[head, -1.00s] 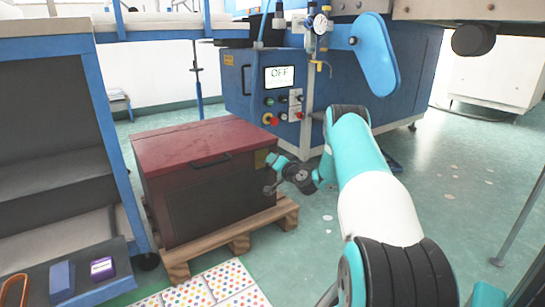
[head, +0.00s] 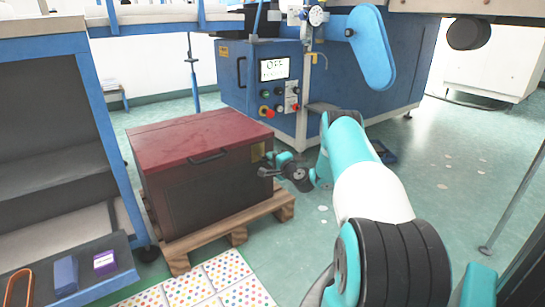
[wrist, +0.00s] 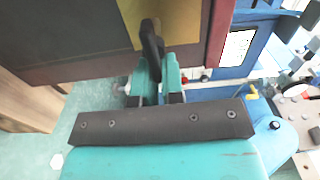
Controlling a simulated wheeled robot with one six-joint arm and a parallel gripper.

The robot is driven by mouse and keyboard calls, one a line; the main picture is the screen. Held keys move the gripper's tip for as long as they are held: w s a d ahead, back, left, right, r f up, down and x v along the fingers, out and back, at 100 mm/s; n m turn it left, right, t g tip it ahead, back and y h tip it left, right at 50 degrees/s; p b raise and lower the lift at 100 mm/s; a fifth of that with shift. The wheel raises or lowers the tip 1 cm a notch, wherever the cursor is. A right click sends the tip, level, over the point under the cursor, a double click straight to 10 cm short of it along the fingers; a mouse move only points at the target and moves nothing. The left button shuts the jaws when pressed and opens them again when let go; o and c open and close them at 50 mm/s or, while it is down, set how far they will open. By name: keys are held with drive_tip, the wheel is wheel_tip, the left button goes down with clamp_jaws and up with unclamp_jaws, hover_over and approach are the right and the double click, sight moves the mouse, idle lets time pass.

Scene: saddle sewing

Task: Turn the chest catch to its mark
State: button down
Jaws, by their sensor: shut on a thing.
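The chest (head: 205,180) has a dark red lid and a dark body. A yellowish plate (head: 258,151) is on its right-hand side. In the wrist view the plate (wrist: 183,22) carries the catch (wrist: 151,40), a dark lever running nearly up and down in the picture. My gripper (head: 266,165) is at this side of the chest. In the wrist view my gripper (wrist: 158,80) is shut on the lower end of the lever, between its two teal fingers. The mark cannot be made out.
The chest stands on a wooden pallet (head: 236,236). A blue machine cabinet (head: 232,84) with a screen and buttons stands behind it. A blue-framed bench (head: 103,120) is at left, with small boxes on its low shelf. Green floor is open at right.

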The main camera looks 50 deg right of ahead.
drive_tip(key=shift+w+a+f, duration=0.15)
drive_tip(key=shift+a+f, duration=0.15)
drive_tip(key=shift+a, duration=0.2)
drive_tip(key=c, duration=1.1)
unclamp_jaws()
drive_tip(key=shift+w, duration=0.1)
drive_tip(key=shift+c, duration=0.2)
drive_tip(key=shift+d+r, duration=0.15)
drive_tip(key=shift+d, duration=0.1)
drive_tip(key=shift+p+v, duration=8.9)
drive_tip(key=shift+p, duration=3.55)
